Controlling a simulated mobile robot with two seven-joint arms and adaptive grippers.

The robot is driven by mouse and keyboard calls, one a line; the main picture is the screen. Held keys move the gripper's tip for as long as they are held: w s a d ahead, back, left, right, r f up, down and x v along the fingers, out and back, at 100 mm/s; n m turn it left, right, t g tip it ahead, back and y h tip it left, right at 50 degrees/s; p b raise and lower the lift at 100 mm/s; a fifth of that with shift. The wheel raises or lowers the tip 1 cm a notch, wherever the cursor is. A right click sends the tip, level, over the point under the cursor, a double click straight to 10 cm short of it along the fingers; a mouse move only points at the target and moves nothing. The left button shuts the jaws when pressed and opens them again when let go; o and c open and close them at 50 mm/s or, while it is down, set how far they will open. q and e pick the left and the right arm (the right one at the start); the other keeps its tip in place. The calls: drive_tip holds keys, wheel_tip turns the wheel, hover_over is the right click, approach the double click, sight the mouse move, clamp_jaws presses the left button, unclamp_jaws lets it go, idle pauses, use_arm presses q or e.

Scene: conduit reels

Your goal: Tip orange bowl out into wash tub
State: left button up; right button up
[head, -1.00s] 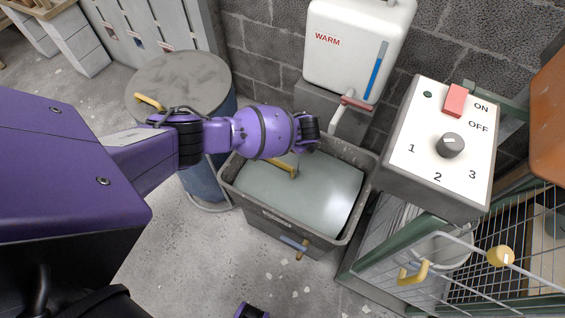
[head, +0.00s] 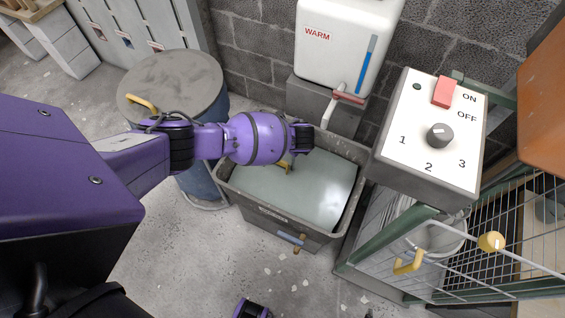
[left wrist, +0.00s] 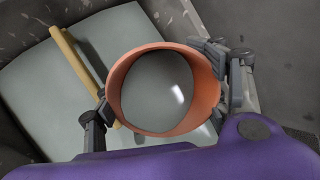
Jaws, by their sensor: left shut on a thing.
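The orange bowl (left wrist: 213,91) shows in the left wrist view with its round mouth towards the camera. Its inside looks grey with a bright glint; I cannot tell whether that is liquid. My left gripper (left wrist: 160,86) is shut on it, with a finger at either side. In the head view the left gripper (head: 302,138) is over the back of the wash tub (head: 268,213), and the bowl is hidden there. The dark tub holds a pale grey-green, shiny surface, also seen beneath the bowl.
A yellow bar (left wrist: 78,60) crosses the tub beside the bowl. A white WARM water heater (head: 345,45) with a spout stands behind the tub. A blue drum (head: 172,85) is left. A control box (head: 430,125) and wire cage (head: 490,255) are right. Floor in front is clear.

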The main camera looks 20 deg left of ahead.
use_arm(q)
drive_tip(key=shift+s+d+r, duration=0.15)
drive_tip(key=shift+d+r, duration=0.05)
drive_tip(key=shift+r, duration=0.05)
drive_tip(key=shift+c, duration=0.2)
drive_tip(key=shift+s+d+r+t+y, duration=0.1)
drive_tip(key=shift+s+r+t+y, duration=0.15)
drive_tip(key=shift+t, duration=0.25)
drive_tip(key=shift+s+d+r+t+y, duration=0.1)
drive_tip(key=shift+t+y, duration=0.25)
drive_tip(key=shift+t, duration=0.15)
idle(0.4)
drive_tip(key=shift+d+r+t+y+b, duration=0.1)
drive_tip(key=shift+r+t+y+b, duration=0.45)
drive_tip(key=shift+t+b, duration=0.5)
idle(0.7)
drive_tip(key=shift+s+r+t+y+b, duration=0.2)
drive_tip(key=shift+t+y+b, duration=0.15)
drive_tip(key=shift+b, duration=0.25)
drive_tip(key=shift+d+r+t+b, duration=0.2)
drive_tip(key=shift+t+b, duration=0.1)
drive_tip(key=shift+b, duration=0.25)
idle(0.4)
drive_tip(key=shift+s+r+t+y+b, duration=0.15)
drive_tip(key=shift+t+y+b, duration=0.25)
drive_tip(key=shift+y+b, duration=0.15)
drive_tip(key=shift+s+d+r+t, duration=0.15)
drive_tip(key=shift+s+d+t, duration=0.1)
drive_tip(key=shift+s+t, duration=0.15)
idle(0.5)
